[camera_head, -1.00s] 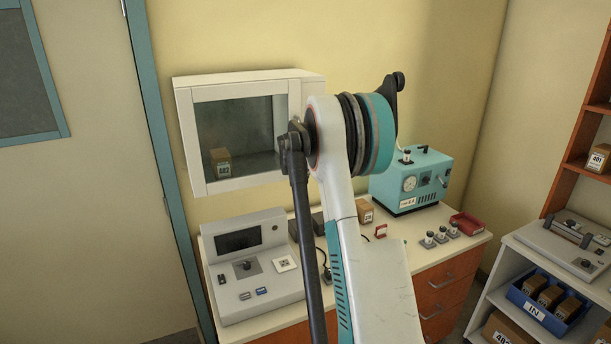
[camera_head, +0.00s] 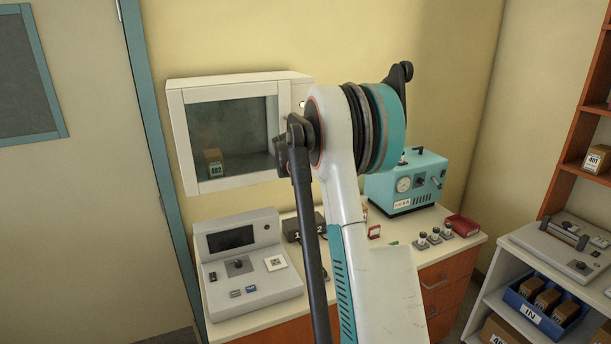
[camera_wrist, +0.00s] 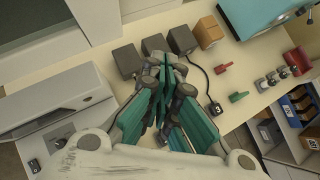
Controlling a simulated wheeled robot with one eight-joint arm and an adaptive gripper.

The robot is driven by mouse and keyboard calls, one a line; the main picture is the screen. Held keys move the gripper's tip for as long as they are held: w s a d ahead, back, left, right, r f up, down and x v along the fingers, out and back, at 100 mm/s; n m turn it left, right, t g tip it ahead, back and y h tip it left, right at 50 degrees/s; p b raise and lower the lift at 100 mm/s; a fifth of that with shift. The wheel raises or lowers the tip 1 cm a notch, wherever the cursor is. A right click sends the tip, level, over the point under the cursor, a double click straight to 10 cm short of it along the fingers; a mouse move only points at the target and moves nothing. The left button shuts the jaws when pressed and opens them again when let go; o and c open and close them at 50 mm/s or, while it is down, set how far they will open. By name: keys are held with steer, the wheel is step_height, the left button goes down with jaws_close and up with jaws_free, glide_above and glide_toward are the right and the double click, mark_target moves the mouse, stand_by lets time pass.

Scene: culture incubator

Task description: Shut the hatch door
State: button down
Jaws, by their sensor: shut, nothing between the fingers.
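The hatch door (camera_head: 178,140) is a white-framed glass panel on the front of a white wall cabinet (camera_head: 250,78) in the head view. It looks flush or nearly flush with the cabinet; I cannot tell whether a small gap remains. My arm covers its lower right edge. My gripper (camera_wrist: 165,68) shows in the wrist view with its teal fingers together and empty, above the counter. It is apart from the door, and the head view does not show it clearly.
A box labelled 402 (camera_head: 214,162) sits behind the glass. Below, a control console (camera_head: 245,262), several dark blocks (camera_wrist: 153,45) and a teal machine (camera_head: 410,182) stand on the counter (camera_head: 440,245). A shelf unit (camera_head: 515,238) stands at the right.

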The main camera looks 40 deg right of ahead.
steer(key=s+a+r, duration=0.2)
steer(key=s+r, duration=0.3)
steer(key=r, duration=0.1)
steer(key=shift+a, duration=0.25)
